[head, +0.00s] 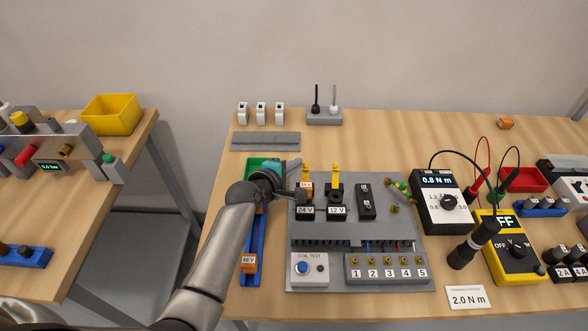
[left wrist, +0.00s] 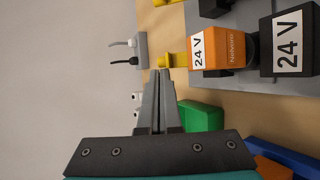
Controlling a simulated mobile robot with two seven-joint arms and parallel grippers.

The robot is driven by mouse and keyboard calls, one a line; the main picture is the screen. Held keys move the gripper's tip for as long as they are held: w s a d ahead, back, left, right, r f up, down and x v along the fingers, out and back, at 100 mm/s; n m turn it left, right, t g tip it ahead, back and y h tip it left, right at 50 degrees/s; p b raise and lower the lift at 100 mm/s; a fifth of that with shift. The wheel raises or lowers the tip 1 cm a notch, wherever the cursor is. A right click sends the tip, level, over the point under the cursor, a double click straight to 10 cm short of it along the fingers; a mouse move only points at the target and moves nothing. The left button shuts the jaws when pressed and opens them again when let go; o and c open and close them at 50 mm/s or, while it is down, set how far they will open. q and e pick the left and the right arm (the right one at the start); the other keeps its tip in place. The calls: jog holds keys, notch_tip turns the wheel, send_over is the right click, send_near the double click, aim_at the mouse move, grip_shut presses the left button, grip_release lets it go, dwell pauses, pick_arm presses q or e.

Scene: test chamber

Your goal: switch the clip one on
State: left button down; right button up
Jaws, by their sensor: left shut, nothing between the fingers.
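A grey board (head: 375,280) on the table carries a 24 V socket (head: 305,212) with an orange relay (head: 306,190) and a 12 V socket (head: 337,210) with a black relay (head: 336,192). A yellow clip (head: 306,170) stands upright at the 24 V relay and another yellow clip (head: 335,174) at the 12 V relay. My left gripper (head: 295,193) is shut and empty, just left of the 24 V relay. In the left wrist view its fingers (left wrist: 160,100) are together, with the orange relay (left wrist: 215,48) and yellow clip (left wrist: 167,60) beyond them. My right gripper is not seen.
A green bin (head: 256,165) and a blue rail (head: 258,235) lie by my left arm. A coil test box (head: 309,269) and numbered terminals (head: 388,268) are at the board's front. Meters (head: 440,200) stand right.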

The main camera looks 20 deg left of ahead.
pick_arm(q)
jog(key=shift+s+d+t+b, duration=0.15)
jog(key=shift+s+t+b, duration=0.2)
jog(key=shift+b, duration=0.25)
jog(key=shift+s+r+m+t+b, duration=0.1)
jog(key=shift+m+t+b, duration=0.2)
jog(key=shift+t+b, duration=0.15)
jog(key=shift+s+d+r+t+b, duration=0.15)
jog(key=shift+s+t+b, duration=0.25)
jog(key=shift+t+b, duration=0.3)
jog(key=shift+s+d, duration=0.1)
jog(key=shift+s, duration=0.15)
dwell(0.9)
jog(key=shift+s+d, duration=0.15)
jog(key=shift+s, duration=0.45)
dwell(3.2)
jog(key=shift+m, duration=0.3)
